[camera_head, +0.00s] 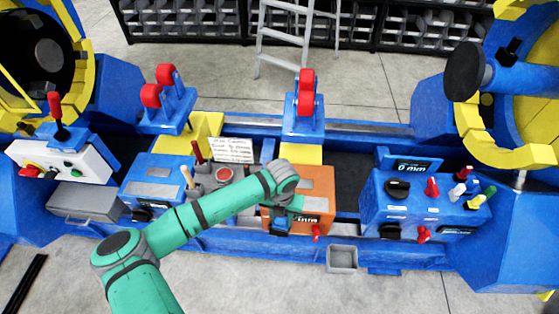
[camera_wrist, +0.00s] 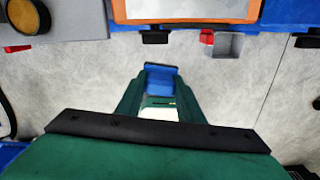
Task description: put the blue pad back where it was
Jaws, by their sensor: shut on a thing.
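My gripper (camera_wrist: 160,70) is shut on the blue pad (camera_wrist: 161,80), which shows between the two green fingers in the wrist view. The pad is held clear of the pale floor seen beyond it. In the head view my green arm reaches to the front of the orange box, and its end hangs over that box's near side. A small blue and dark piece (camera_head: 281,224) shows at the arm's end there; I cannot tell pad from gripper in it. I cannot tell which place the pad came from.
The orange box (camera_head: 320,186) has a red knob at its front. A blue control box (camera_head: 420,207) with coloured levers stands to the right. A small grey open bin (camera_head: 342,259) hangs at the front edge. A white lever panel (camera_head: 85,160) and grey box (camera_head: 85,201) are left.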

